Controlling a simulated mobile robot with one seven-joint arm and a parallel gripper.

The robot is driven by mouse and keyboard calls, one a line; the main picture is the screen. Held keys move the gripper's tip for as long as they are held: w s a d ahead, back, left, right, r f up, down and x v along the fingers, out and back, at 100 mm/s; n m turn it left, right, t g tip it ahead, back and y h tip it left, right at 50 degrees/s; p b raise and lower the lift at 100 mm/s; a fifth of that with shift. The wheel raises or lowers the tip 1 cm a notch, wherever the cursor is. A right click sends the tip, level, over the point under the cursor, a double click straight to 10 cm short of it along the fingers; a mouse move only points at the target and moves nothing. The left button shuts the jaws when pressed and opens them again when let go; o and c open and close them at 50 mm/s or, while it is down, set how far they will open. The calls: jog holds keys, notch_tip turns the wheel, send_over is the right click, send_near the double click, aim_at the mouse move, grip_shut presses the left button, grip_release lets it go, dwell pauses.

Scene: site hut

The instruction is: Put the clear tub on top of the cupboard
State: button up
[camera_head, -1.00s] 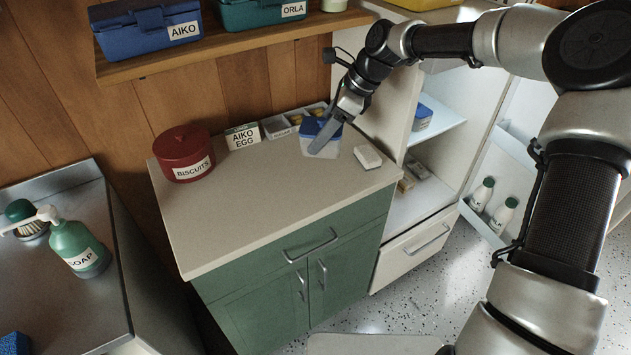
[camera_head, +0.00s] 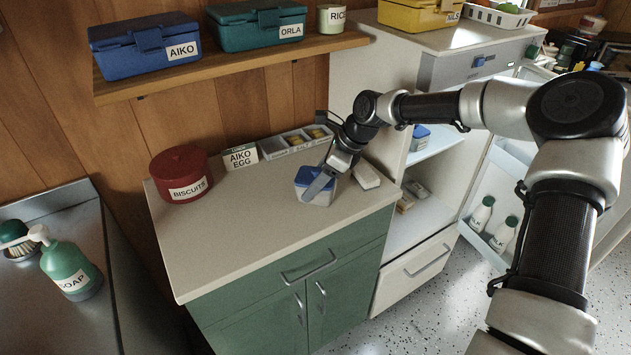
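The clear tub (camera_head: 301,187) has a blue lid and cloudy see-through sides. It is upright over the pale top of the green cupboard (camera_head: 245,235), right of the middle. My gripper (camera_head: 321,184) comes down on it from the upper right and is shut on it. One long grey finger crosses the tub's near right side; the other finger is hidden. The tub's base is at or very close to the cupboard top; I cannot tell if it touches.
On the cupboard top are a red biscuit tin (camera_head: 181,175), an AIKO EGG card box (camera_head: 240,156), a grey divided tray (camera_head: 277,150) and a white block (camera_head: 366,177). The front left of the top is clear. An open fridge (camera_head: 425,215) stands at the right.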

jog(key=o, duration=1.2)
jog(key=shift+f, duration=0.1)
jog(key=p+v, duration=0.1)
jog(key=v, duration=1.1)
jog(key=shift+s+p, duration=0.1)
jog(key=shift+p, duration=0.2)
